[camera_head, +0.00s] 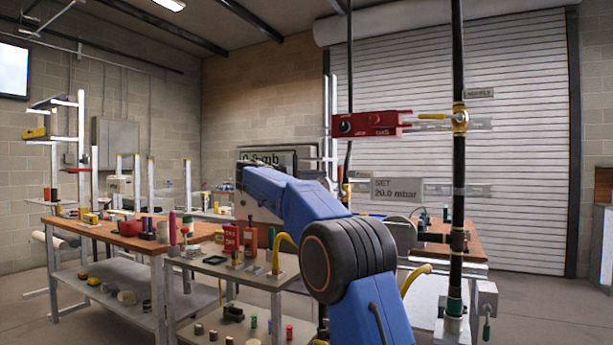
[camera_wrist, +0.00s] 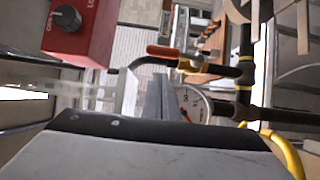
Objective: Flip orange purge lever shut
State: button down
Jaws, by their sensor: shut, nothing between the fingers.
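The orange purge lever (camera_wrist: 162,51) shows in the wrist view, upper middle, with its grip pointing left from a brass valve (camera_wrist: 190,65) on a dark pipe. My gripper (camera_wrist: 158,84) is shut and empty, its grey fingers pointing up the picture. The fingertips appear just below the lever in the picture; I cannot tell whether they touch it. A round pressure gauge (camera_wrist: 195,105) sits right of the fingers, partly hidden. In the head view my blue arm covers the middle, and I cannot make out the lever or gripper there.
A red box with a knob (camera_head: 372,124) is left of the black upright pipe (camera_head: 457,205). A yellow-handled supply valve (camera_head: 460,117) is on that pipe. A "SET 20.0 mbar" plate (camera_head: 397,190) hangs below. Cluttered benches (camera_head: 130,242) stand left.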

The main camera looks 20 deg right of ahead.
jog(key=shift+s+d+r, duration=0.15)
jog(key=shift+s+d, duration=0.9)
jog(key=shift+d, duration=0.1)
